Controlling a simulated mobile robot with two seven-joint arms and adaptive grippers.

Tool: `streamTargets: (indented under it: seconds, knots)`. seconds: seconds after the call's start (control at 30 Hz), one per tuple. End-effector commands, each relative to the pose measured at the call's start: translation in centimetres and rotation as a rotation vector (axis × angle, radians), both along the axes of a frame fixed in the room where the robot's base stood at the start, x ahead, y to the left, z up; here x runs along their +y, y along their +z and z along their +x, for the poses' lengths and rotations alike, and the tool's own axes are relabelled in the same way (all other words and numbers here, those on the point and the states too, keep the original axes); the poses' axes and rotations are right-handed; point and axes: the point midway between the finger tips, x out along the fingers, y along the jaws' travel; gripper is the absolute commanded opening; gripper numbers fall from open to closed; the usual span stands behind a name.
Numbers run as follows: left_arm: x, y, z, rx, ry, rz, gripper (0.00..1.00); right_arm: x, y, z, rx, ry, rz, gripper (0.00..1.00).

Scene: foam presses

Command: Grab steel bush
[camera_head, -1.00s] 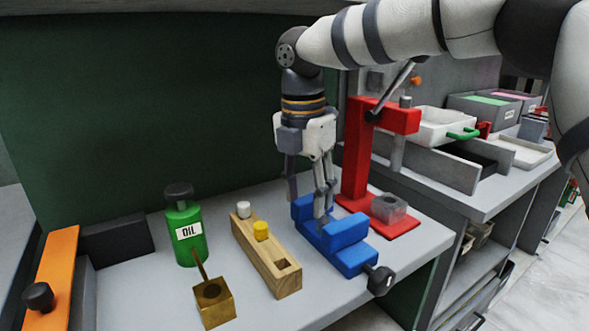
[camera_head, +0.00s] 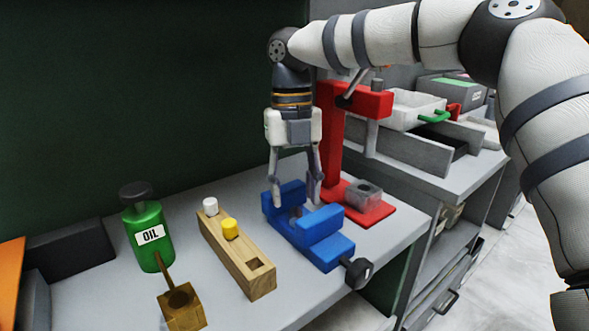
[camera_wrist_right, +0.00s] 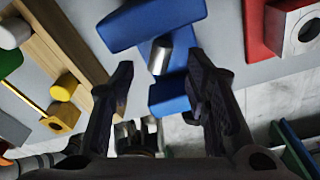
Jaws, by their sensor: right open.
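The steel bush (camera_wrist_right: 160,54) is a shiny silver cylinder in the gap of the blue vise (camera_wrist_right: 168,97) in the right wrist view. In the head view the blue vise (camera_head: 326,253) stands on the bench, and the bush is hard to make out between its jaws. My right gripper (camera_head: 294,202) points down over the vise, open and empty. In the wrist view its two dark fingers (camera_wrist_right: 160,76) lie to either side of the bush's line, apart from it. My left gripper is not in view.
A red press (camera_head: 333,140) with a grey holed block (camera_head: 363,194) stands right behind the vise.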

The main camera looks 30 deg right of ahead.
Motion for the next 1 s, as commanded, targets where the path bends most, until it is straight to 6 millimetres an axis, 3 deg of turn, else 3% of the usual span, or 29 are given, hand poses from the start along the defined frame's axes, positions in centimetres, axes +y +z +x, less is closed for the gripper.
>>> streamTargets:
  seconds: [0.23, 0.57, 0.6, 0.8, 1.0]
  knots:
    - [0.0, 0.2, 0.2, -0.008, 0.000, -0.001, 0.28, 0.1, -3.1, -0.4, -0.001, 0.000, 0.000, 0.43]
    - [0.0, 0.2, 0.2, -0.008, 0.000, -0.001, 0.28, 0.1, -3.7, -0.4, -0.001, 0.000, 0.000, 0.43]
    - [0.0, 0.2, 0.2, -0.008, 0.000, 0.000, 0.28, 0.1, -3.7, -0.4, -0.001, 0.000, 0.000, 0.41]
    - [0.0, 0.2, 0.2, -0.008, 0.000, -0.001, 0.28, 0.1, -3.7, -0.4, -0.002, 0.000, -0.001, 0.00]
    - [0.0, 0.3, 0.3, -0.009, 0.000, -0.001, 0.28, 0.2, -3.6, -0.5, -0.002, 0.000, -0.001, 0.00]
